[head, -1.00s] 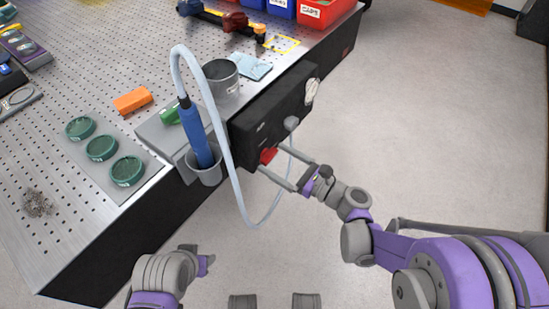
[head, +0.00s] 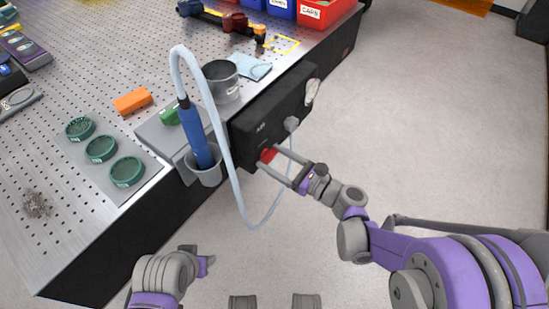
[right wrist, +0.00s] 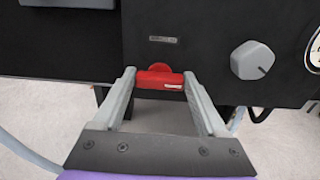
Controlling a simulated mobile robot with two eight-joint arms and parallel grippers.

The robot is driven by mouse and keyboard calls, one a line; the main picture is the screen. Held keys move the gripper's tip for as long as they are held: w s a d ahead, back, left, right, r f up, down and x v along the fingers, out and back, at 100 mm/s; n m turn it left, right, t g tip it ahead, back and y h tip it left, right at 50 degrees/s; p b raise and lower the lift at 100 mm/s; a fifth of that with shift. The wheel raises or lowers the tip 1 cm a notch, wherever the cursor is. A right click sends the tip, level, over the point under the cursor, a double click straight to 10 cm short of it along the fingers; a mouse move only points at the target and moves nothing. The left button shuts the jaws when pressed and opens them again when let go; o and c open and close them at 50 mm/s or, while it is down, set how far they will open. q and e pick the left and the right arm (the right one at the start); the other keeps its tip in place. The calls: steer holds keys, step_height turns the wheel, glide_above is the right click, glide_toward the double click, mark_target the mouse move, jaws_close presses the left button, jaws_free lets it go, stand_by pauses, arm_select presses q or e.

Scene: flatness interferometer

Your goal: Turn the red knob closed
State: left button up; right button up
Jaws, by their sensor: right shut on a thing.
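The red knob (head: 268,155) sits low on the front of the black panel (head: 256,128) at the bench's edge. In the right wrist view the red knob (right wrist: 160,80) has a bar handle lying about level, with a small pale label at its right end. My right gripper (head: 272,160) reaches it from the front right. In the right wrist view my right gripper (right wrist: 160,80) has one finger at each end of the bar, shut on it. My left gripper (head: 205,262) is low at the left, away from the panel; its fingers do not show clearly.
A grey knob (right wrist: 253,60) and a round gauge (head: 312,92) are on the panel to the right. A pale hose (head: 222,150) loops down close to the panel's left. A blue handpiece (head: 196,135) stands in a grey cup (head: 206,178). The floor at right is clear.

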steer(key=n, duration=0.4)
steer(key=shift+n, duration=0.3)
steer(key=n, duration=0.4)
steer(key=shift+s+a+n, duration=0.1)
steer(key=shift+n, duration=0.2)
steer(key=n, duration=0.4)
steer(key=shift+f+n, duration=0.15)
steer(key=shift+n, duration=2.25)
steer(key=o, duration=1.3)
